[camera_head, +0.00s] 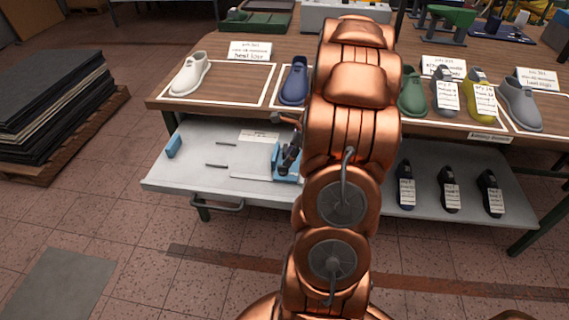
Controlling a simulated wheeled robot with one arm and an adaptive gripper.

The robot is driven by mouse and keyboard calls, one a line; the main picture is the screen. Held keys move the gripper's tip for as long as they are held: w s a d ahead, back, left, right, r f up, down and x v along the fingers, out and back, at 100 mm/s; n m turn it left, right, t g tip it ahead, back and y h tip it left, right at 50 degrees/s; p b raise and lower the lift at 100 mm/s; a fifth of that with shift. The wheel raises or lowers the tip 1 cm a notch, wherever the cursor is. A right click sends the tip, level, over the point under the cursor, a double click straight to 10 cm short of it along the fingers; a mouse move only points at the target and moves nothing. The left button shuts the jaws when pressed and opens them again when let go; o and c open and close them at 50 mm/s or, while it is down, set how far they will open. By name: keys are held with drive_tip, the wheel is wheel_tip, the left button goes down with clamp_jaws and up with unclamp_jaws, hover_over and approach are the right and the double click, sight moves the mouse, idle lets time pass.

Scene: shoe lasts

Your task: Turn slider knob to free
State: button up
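No slider knob can be made out for certain at this size. A pale grey shelf (200,182) below the bench top carries a blue block (173,147) at its left and a blue fixture (280,164) beside my arm. Thin dark slots or bars (220,143) and a long pale strip lie between them. My copper arm rises through the middle of the view and hides part of this fixture. Small dark parts at the arm's left edge, over the blue fixture, may belong to my gripper (290,150). Its fingers are too small and covered to read.
On the wooden bench (430,122) stand a white last (189,74), a blue last (294,82), a green last (411,92) and others with labels. Dark lasts (449,190) sit on the shelf at right. Dark sheets (55,105) are stacked on a pallet at left. Front-left floor is clear.

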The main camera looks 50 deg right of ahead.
sight(283, 169)
drive_tip(key=shift+p+x, duration=0.35)
drive_tip(key=shift+x, duration=1.95)
drive_tip(key=shift+c, duration=0.2)
clamp_jaws()
